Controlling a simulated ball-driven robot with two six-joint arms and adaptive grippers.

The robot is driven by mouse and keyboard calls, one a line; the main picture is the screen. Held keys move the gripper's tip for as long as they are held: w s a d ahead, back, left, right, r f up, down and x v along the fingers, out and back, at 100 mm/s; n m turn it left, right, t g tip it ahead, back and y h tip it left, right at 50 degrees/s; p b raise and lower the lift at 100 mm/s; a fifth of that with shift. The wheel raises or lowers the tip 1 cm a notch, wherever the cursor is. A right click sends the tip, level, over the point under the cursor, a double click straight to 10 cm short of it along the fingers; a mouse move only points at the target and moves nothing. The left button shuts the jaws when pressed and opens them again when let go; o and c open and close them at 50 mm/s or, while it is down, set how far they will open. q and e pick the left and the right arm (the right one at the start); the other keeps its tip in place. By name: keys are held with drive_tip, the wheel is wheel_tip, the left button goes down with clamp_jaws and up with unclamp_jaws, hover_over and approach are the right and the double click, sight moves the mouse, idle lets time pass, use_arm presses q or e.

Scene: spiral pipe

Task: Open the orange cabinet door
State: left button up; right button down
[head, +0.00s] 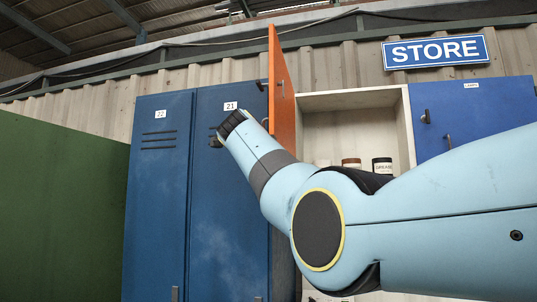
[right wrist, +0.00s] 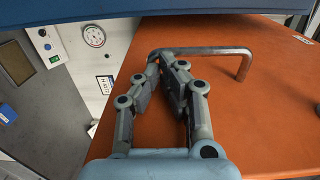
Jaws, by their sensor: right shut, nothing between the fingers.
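The orange cabinet door (head: 284,95) stands swung out from its cabinet, nearly edge-on in the head view. The open cabinet interior (head: 345,125) shows to its right. A dark handle (head: 262,86) sticks out on the door's left side. In the right wrist view the orange door panel (right wrist: 265,110) fills the right, with its grey bar handle (right wrist: 205,51) across the top. My right gripper (right wrist: 162,60) is shut and empty, its fingertips close to the handle's left end; contact cannot be told. In the head view the fingers are not clear. My left gripper is out of view.
Blue lockers (head: 158,200) numbered 22 and 21 stand left of the door. A blue door (head: 460,115) closes the cabinet at right. Jars (head: 382,165) stand on a shelf inside. A green panel (head: 60,215) stands at far left.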

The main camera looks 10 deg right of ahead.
sight(279, 120)
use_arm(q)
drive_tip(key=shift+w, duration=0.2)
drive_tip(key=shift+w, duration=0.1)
use_arm(e)
wheel_tip(279, 120, up, 10)
idle(0.5)
drive_tip(key=shift+f, duration=0.1)
